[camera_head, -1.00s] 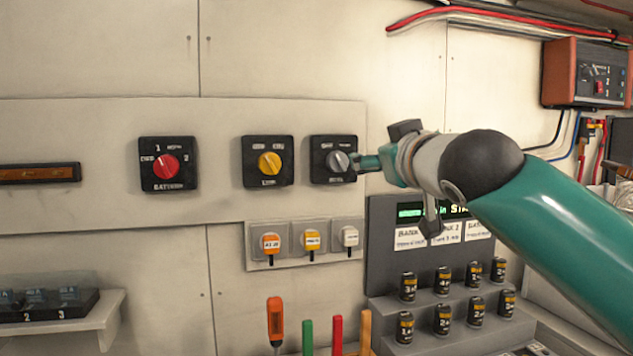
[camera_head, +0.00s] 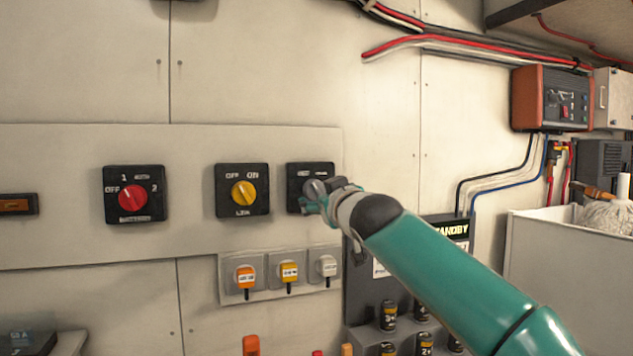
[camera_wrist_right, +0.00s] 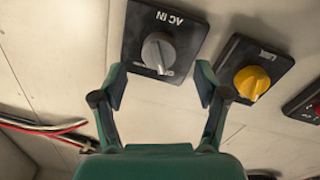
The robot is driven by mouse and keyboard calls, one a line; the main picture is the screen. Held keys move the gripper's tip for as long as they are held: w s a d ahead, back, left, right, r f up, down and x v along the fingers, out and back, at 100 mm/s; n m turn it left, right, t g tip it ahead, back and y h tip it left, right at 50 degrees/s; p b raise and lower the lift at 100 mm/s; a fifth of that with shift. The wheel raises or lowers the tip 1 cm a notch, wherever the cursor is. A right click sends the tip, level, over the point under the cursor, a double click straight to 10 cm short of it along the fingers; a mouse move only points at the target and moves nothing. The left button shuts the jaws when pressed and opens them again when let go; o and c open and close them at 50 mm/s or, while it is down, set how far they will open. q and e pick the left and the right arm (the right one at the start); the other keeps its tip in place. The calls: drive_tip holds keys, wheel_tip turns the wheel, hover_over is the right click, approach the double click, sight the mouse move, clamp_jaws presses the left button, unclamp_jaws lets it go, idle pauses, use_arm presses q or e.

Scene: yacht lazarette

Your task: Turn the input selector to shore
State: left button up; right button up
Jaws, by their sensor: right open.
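The input selector is a grey knob on a black plate (camera_head: 296,176) at the right end of the switch panel in the head view. In the wrist view the plate reads "AC IN" and the grey knob (camera_wrist_right: 158,53) shows whole; its other lettering is too small to read. My right gripper (camera_head: 320,199) overlaps the plate's lower right part in the head view and partly hides the knob. In the wrist view my right gripper (camera_wrist_right: 160,82) is open, its fingers apart on either side below the knob, with nothing between them. My left gripper is not in view.
A yellow knob switch (camera_head: 243,193) sits close left of the selector, and a red battery switch (camera_head: 133,195) farther left. Small tagged switches (camera_head: 288,273) are below. Cables (camera_head: 430,40) and an orange-sided box (camera_head: 552,98) are at upper right.

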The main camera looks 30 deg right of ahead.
sight(318, 194)
drive_tip(key=p+x, duration=0.2)
drive_tip(key=x, duration=0.2)
drive_tip(key=shift+w+r, duration=0.1)
drive_tip(key=shift+r, duration=0.05)
drive_tip(key=shift+w+d, duration=0.2)
drive_tip(key=shift+w, duration=0.25)
drive_tip(key=shift+f, duration=0.2)
